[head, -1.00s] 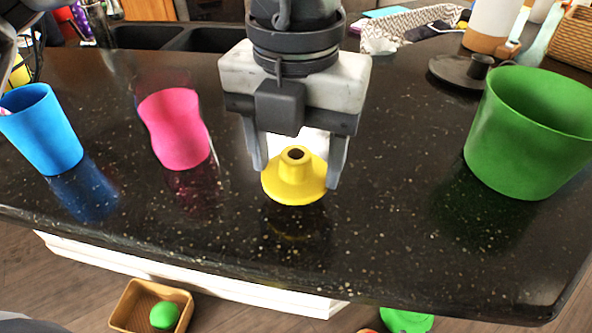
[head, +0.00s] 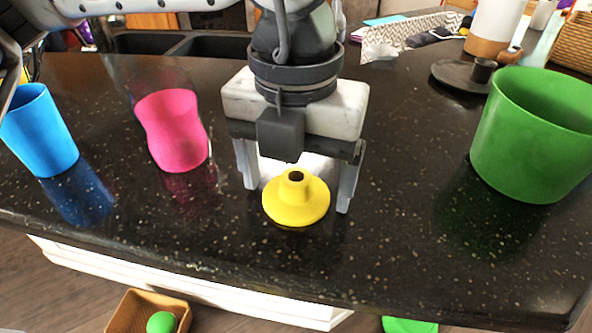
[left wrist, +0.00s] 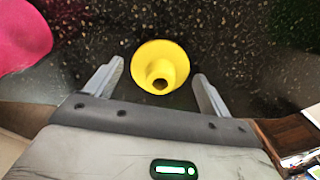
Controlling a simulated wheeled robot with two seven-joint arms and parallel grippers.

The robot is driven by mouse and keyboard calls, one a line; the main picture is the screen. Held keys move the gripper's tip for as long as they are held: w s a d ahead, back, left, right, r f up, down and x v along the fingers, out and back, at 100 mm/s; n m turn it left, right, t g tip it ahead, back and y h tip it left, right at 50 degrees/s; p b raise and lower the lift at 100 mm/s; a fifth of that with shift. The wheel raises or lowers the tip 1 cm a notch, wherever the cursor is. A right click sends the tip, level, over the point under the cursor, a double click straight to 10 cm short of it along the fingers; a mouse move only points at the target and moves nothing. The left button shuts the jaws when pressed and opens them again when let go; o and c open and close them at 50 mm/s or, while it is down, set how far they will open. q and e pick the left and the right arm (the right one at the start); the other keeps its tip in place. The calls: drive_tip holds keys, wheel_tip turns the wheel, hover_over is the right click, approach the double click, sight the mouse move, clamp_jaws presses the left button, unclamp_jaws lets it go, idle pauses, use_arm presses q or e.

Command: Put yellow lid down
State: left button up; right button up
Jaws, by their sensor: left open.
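The yellow lid (head: 296,203) rests on the dark speckled countertop with its knob up, near the front edge. It also shows in the left wrist view (left wrist: 160,66). My left gripper (head: 296,196) is over the lid, with its two fingers wide apart, one on each side. In the left wrist view the left gripper (left wrist: 155,90) shows gaps between its fingers and the lid, so it is not gripping it. My right gripper is not in view.
A pink cup (head: 172,131) and a blue cup (head: 39,131) stand to the left. A large green pot (head: 533,135) stands at the right. A sink (head: 205,44) lies behind. A basket (head: 135,312) with a green ball is on the floor. The counter around the lid is clear.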

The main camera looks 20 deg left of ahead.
use_arm(q)
wheel_tip(320, 180, up, 12)
drive_tip(key=shift+r, duration=0.15)
idle(0.6)
